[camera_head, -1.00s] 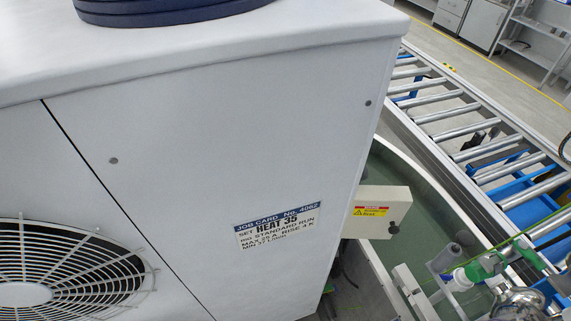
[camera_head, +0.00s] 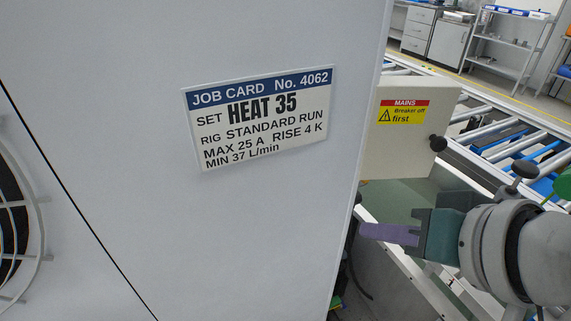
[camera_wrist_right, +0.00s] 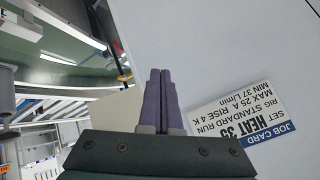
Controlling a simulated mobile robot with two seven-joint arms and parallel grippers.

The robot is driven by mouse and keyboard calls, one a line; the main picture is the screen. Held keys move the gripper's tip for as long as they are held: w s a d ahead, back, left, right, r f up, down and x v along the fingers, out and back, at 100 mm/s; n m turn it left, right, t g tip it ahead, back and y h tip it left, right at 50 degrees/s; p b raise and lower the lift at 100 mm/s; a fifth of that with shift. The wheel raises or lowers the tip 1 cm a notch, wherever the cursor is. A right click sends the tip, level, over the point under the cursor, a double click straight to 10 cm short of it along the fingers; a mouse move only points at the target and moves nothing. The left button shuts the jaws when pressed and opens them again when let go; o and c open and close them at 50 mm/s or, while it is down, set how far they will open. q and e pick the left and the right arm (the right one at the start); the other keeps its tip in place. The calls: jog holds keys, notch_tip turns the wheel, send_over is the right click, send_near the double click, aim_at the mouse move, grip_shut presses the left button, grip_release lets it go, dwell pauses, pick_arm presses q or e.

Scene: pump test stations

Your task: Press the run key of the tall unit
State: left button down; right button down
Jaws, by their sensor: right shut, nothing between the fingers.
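The tall unit (camera_head: 270,220) is a large light-grey cabinet filling the left and middle of the head view; its side also shows in the right wrist view (camera_wrist_right: 240,50). A job card (camera_head: 262,115) on its face reads "SET HEAT 35", "STANDARD RUN", "MAX 25 A"; the card shows upside down in the right wrist view (camera_wrist_right: 240,115). No run key shows in either view. My right gripper (camera_head: 364,231) is shut and empty, its purple fingers near the unit's right edge, below the mains box. The fingers also show in the right wrist view (camera_wrist_right: 160,75). My left gripper is not in view.
A cream mains box (camera_head: 405,155) with a "Breaker off first" label and a dark knob (camera_head: 438,143) juts out at the unit's right edge, above my right gripper. A roller conveyor (camera_head: 490,130) runs behind. A fan grille (camera_head: 25,230) is at far left.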

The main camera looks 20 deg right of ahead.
jog(key=w+d+f+m+t+h+b, duration=0.2)
jog(key=w+d+f+m+b, duration=0.1)
jog(key=f+b, duration=1.3)
jog(key=w+d+f+m+t+h+b, duration=0.1)
jog(key=w+d+f+m+t+b, duration=0.2)
jog(key=f+b, duration=1.3)
jog(key=w+d+f+m+t+h+b, duration=0.2)
jog(key=d+f+m+b, duration=0.3)
jog(key=f+b, duration=1.2)
jog(key=w+m+t+b, duration=0.1)
jog(key=m+b, duration=0.3)
jog(key=shift+d+h+b, duration=0.3)
jog(key=shift+d+b, duration=0.05)
jog(key=shift+d, duration=0.05)
jog(key=b+x, duration=0.6)
jog(key=x, duration=0.4)
jog(key=a, duration=0.4)
jog(key=shift+s+b, duration=0.25)
jog(key=shift+b, duration=0.15)
